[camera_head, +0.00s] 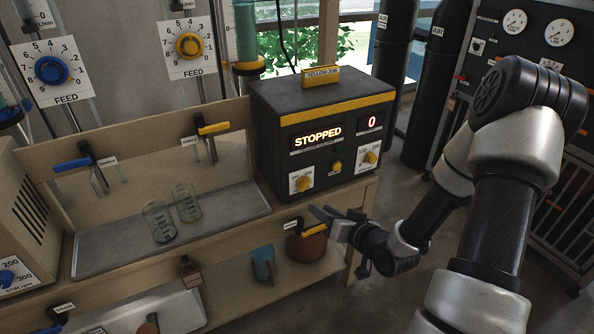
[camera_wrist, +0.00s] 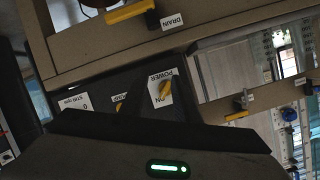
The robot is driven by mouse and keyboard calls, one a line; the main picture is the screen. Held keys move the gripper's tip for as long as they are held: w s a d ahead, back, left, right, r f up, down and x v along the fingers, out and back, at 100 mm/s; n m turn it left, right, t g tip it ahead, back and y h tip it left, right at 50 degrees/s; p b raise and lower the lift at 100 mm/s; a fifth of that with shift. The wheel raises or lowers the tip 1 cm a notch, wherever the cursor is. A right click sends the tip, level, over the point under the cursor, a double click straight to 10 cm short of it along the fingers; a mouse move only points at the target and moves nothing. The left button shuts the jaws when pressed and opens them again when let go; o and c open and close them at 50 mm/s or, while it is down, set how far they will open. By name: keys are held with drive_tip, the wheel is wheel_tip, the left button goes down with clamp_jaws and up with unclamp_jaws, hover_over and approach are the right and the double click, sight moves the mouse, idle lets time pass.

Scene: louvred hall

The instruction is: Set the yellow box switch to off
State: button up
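The yellow-striped dark box (camera_head: 262,112) stands on the bench with a yellow sign on top. Its displays read STOPPED and 0. A yellow knob (camera_head: 303,183) on a white plate sits at the lower left of its face. In the wrist view the yellow knob (camera_wrist: 166,89) sits on a plate lettered POWER and ON; its exact setting is hard to read. My gripper (camera_head: 322,213) is below and to the right of this knob, in front of the bench edge and apart from the knob. Its finger gap is not clear.
A yellow drain handle (camera_head: 315,230) is right by my gripper, under the bench top. A second dial (camera_head: 370,158) and a small middle knob (camera_head: 336,167) are on the box face. Glass beakers (camera_head: 186,203) stand on the tray to the left.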

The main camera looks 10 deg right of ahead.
sight(307, 187)
drive_tip(key=w+a+m+t, duration=0.1)
drive_tip(key=w, duration=0.1)
drive_tip(key=w+a+r+m+t, duration=0.1)
drive_tip(key=w, duration=0.2)
drive_tip(key=w+m+t+p, duration=0.1)
drive_tip(key=w+m+t, duration=0.1)
drive_tip(key=shift+w+a+r, duration=0.35)
drive_tip(key=shift+a+r, duration=0.05)
idle(0.4)
clamp_jaws()
idle(1.3)
